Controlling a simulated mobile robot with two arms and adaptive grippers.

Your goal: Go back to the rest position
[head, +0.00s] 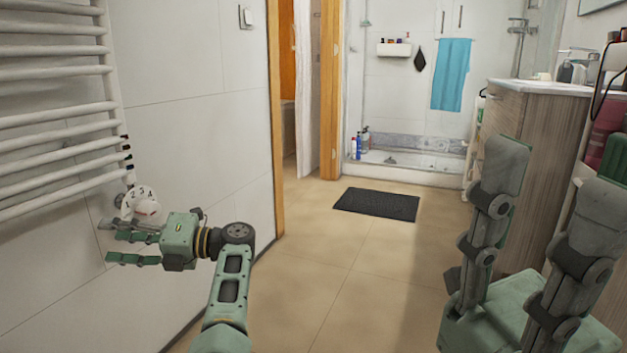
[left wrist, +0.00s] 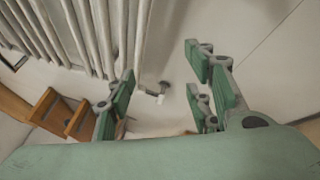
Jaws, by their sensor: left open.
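My left gripper (head: 110,242) is low at the left in the head view, its fingers pointing left toward the wall. It is open, and nothing shows held between its fingers. In the left wrist view my left gripper (left wrist: 160,85) has its fingers apart on both sides of a gap. A white radiator valve knob (head: 140,203) with numbers is just above the fingers in the head view; whether they touch it I cannot tell. My right gripper (head: 550,195) stands large at the right, fingers upward and apart, with nothing seen between them.
A white towel radiator (head: 55,75) hangs on the left wall close to my left gripper. A wood-fronted washbasin cabinet (head: 540,125) is behind my right gripper. A dark mat (head: 377,204) lies before the shower. The tiled floor (head: 330,270) between my arms is clear.

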